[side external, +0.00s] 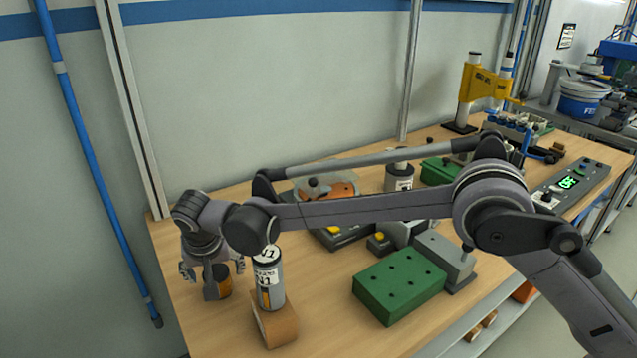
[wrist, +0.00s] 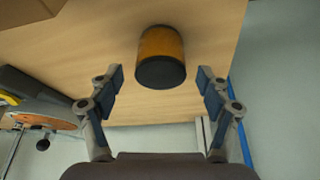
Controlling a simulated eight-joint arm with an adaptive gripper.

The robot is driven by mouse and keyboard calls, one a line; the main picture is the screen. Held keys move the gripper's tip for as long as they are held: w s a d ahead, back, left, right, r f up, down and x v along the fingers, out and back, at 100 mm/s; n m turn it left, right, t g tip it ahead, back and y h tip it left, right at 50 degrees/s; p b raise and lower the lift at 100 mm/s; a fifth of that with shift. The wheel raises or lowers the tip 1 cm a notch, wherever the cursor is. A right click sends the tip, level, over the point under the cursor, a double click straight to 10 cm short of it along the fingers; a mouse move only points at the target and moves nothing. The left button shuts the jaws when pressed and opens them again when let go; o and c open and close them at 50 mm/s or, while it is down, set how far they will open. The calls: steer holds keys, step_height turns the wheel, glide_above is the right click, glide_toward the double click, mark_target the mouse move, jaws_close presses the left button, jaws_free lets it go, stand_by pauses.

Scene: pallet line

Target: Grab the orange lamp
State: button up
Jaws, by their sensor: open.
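The orange lamp (wrist: 160,47) is a short orange cylinder with a dark end facing the camera in the wrist view. It stands on the wooden table, and its dark end lies between my open fingertips, with a clear gap on both sides. In the side external view, the lamp (side external: 224,284) is at the table's left end, partly hidden behind a finger. My gripper (side external: 213,273) points down over it there, with fingers spread around it. My gripper (wrist: 160,82) also shows in the wrist view, open and empty.
A labelled grey can (side external: 269,284) on a wooden block (side external: 275,326) stands close to the right of my gripper. A green block with holes (side external: 398,287) lies farther right. The wall (side external: 280,80) runs behind the table, whose left edge is near the lamp.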

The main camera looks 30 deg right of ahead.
steer(key=shift+x, duration=0.9)
steer(key=c, duration=1.3)
steer(key=shift+r, duration=0.1)
